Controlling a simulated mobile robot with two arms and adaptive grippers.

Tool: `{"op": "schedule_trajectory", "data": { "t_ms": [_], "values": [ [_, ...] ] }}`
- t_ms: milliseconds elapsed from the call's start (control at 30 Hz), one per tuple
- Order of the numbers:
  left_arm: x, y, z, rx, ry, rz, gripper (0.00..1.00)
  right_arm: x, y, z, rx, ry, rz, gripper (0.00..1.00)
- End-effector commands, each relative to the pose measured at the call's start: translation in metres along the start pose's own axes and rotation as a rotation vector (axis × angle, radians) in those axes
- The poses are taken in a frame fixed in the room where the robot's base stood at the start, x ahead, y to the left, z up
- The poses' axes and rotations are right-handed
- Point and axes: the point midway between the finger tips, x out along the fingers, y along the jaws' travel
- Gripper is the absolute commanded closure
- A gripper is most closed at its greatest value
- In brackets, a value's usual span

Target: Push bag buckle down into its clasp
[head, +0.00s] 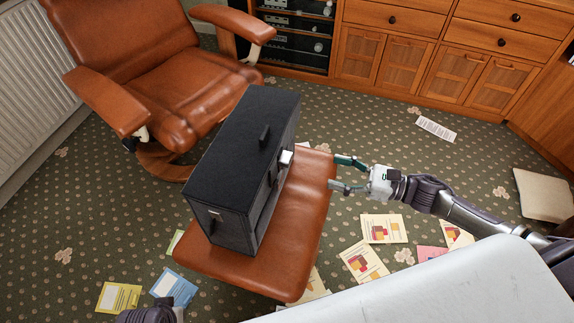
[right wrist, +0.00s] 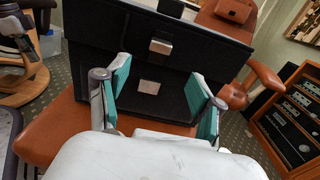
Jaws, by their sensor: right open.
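A black bag (head: 238,150) stands upright on the brown leather footstool (head: 300,225). Its silver buckle (head: 286,157) sticks out from the flap on the side facing my right gripper. In the right wrist view the buckle (right wrist: 160,46) sits on a black tab, above a silver clasp plate (right wrist: 149,87) on the bag's front; the two are apart. My right gripper (head: 334,173) is open and empty, to the right of the bag and clear of it. Its two green-padded fingers (right wrist: 158,85) show on either side of the clasp in the right wrist view. My left gripper is not visible.
A brown leather armchair (head: 160,75) stands behind the footstool to the left. Wooden cabinets (head: 425,50) line the back. Papers and booklets (head: 384,228) lie around the footstool on the patterned carpet. Open floor lies between the footstool and cabinets.

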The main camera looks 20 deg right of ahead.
Motion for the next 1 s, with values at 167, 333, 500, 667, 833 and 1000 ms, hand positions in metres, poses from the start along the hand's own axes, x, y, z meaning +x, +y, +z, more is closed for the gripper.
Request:
{"op": "schedule_trajectory", "data": {
  "t_ms": [167,333,500,667,833,1000],
  "values": [
    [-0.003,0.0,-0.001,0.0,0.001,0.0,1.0,0.038,-0.001,0.002,0.001,-0.006,0.0,0.33],
    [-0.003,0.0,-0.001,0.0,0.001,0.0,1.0,0.074,-0.001,0.002,0.003,-0.004,-0.002,0.33],
    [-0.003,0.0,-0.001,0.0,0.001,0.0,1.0,0.103,-0.001,0.001,0.004,-0.003,-0.003,0.33],
    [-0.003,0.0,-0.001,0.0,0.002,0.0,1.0,0.117,-0.001,0.001,0.005,-0.001,-0.004,0.33],
    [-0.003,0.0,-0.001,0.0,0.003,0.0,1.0,0.122,-0.001,0.0,0.005,0.0,-0.004,0.33],
    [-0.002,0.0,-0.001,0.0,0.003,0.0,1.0,0.122,-0.001,0.0,0.005,0.0,-0.004,0.33]
  ]
}}
